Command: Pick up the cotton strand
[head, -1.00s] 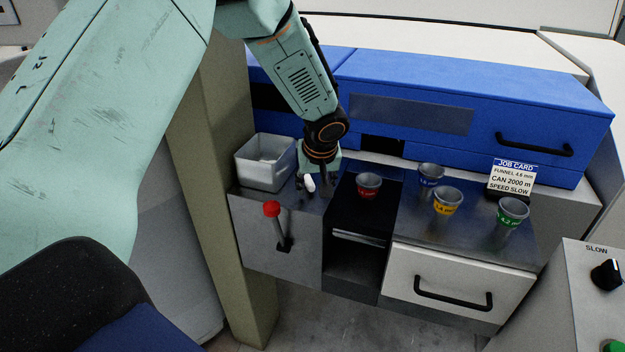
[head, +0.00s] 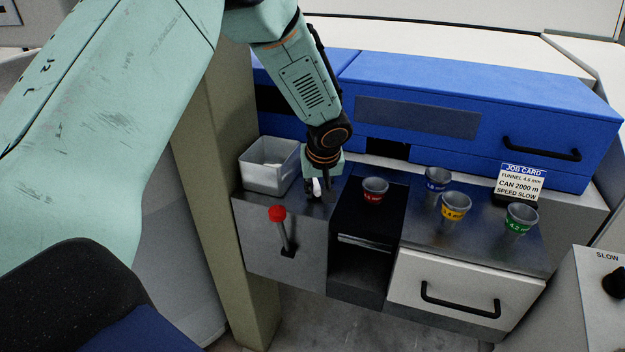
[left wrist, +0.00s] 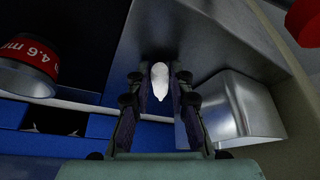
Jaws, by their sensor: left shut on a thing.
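The cotton strand (left wrist: 159,80) is a small white tuft between the fingertips in the left wrist view. In the head view the strand (head: 316,187) shows as a white spot at the fingertips. My left gripper (left wrist: 158,88) is shut on it, with a finger on each side. In the head view my left gripper (head: 318,188) points down over the metal top, to the right of the grey bin. I cannot tell whether the strand touches the metal top. My right gripper is not in view.
A grey bin (head: 252,181) stands left of the gripper, and a red-knobbed lever (head: 278,214) in front. A red-labelled funnel (head: 374,191) is close on the right. Blue (head: 436,184), yellow (head: 455,206) and green (head: 520,219) funnels stand farther right, near the job card (head: 519,182). A blue housing (head: 470,85) bounds the back.

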